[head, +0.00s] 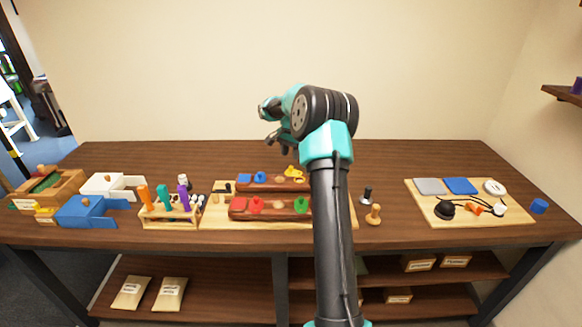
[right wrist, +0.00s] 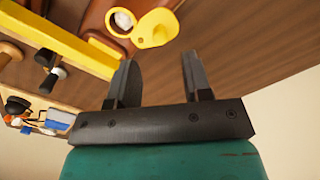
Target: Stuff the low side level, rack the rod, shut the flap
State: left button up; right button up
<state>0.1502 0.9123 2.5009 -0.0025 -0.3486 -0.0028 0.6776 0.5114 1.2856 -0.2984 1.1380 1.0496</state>
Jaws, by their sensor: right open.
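My right gripper (head: 272,124) is open and empty in the air above the middle of the table; it also shows in the right wrist view (right wrist: 160,78). Below it are two long red-brown padded pieces, a back one (head: 224,183) and a front one (head: 278,213), on a light wooden board (head: 216,220). They carry coloured pieces, including a yellow tab (head: 294,172), which looks large in the right wrist view (right wrist: 157,30). Orange (head: 144,197), teal (head: 164,198) and purple (head: 184,197) handles stand upright in a wooden rack (head: 171,221). I cannot identify the flap. My left gripper is not in view.
Wooden (head: 70,182), white (head: 103,184) and blue (head: 79,210) boxes stand at the left. A dark-topped peg (head: 366,196) and a wooden peg (head: 374,214) stand right of my arm. A board with pads and cabled pieces (head: 425,202) lies at the right. The table's back strip is clear.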

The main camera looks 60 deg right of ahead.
notch_tip(320, 180, down, 6)
jog(key=shift+f, duration=0.15)
dwell(0.3)
grip_shut()
